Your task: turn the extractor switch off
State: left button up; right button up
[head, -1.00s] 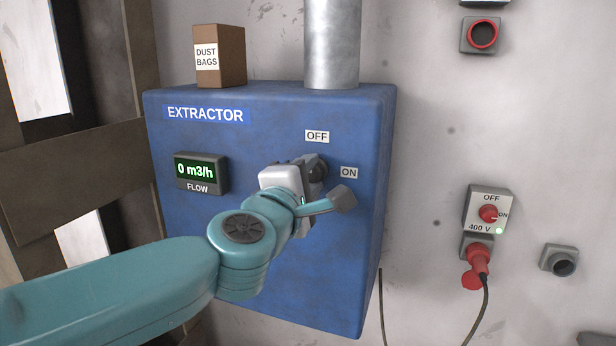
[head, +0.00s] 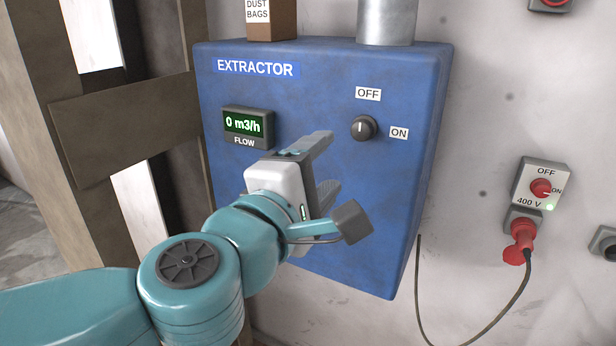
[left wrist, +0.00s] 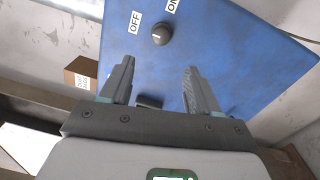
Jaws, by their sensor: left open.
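The extractor is a blue box (head: 320,240) on the wall. Its switch is a dark round knob (head: 363,128) below the OFF label (head: 368,93) and left of the ON label (head: 399,133). The knob's white mark points up, towards OFF. The flow display (head: 243,124) reads 0 m3/h. My left gripper (head: 326,166) is open and empty, below and left of the knob and apart from it. In the left wrist view the knob (left wrist: 161,33) lies beyond the two separated fingertips (left wrist: 160,68). My right gripper is not in view.
A box of dust bags (head: 271,22) and a metal duct (head: 387,25) stand on top of the extractor. To the right, a 400 V switch (head: 541,188) has a red plug (head: 522,236) and hanging cable below it. Wooden boards (head: 125,135) stand at the left.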

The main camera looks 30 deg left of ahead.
pick_arm(q)
jog(key=s, duration=0.3)
jog(key=shift+s+f, duration=0.1)
jog(key=shift+s, duration=0.1)
